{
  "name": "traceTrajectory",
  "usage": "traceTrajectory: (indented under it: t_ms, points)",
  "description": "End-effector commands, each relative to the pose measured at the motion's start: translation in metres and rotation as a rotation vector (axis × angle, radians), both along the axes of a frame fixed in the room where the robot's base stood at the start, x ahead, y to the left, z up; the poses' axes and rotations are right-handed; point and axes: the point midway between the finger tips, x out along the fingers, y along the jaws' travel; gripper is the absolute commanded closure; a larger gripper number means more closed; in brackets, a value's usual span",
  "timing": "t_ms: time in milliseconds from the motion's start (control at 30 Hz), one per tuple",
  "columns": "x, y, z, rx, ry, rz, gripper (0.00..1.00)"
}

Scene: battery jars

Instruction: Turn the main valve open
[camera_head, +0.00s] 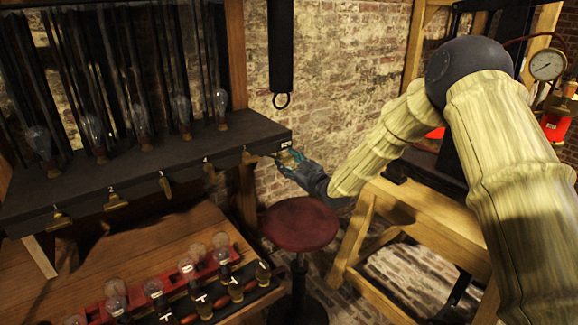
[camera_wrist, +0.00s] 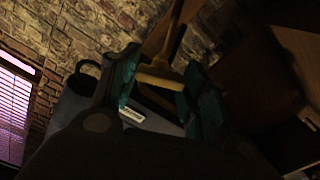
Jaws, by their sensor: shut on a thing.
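My gripper (camera_head: 288,162) is at the right end of the dark shelf (camera_head: 150,165), beside a small white label. In the wrist view, the teal fingers of my gripper (camera_wrist: 160,92) are on both sides of a pale brass-coloured bar with a stem (camera_wrist: 158,77), which appears to be the main valve's handle. The gripper is shut on it. In the head view the fingers mostly cover this handle, and I cannot tell how far it is turned.
Several brass taps (camera_head: 165,187) hang along the shelf's front edge, with glass bulbs above. More bulbs stand on the lower bench (camera_head: 150,252). A red stool (camera_head: 299,224) stands below my gripper. A wooden frame (camera_head: 425,208) is to the right.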

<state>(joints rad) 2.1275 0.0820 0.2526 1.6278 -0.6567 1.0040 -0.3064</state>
Motion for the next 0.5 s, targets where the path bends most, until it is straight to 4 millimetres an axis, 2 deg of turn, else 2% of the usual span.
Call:
traceTrajectory:
  t_ms: [167, 200, 300, 500]
  points:
    - [-0.0002, -0.0006, -0.0006, 0.000, 0.002, -0.001, 0.78]
    - [-0.0002, -0.0005, -0.0007, 0.000, 0.002, -0.001, 0.50]
    - [-0.0001, -0.0005, -0.0006, 0.000, 0.001, 0.000, 0.32]
    - [-0.0001, 0.0000, -0.0002, 0.001, 0.002, 0.000, 0.32]
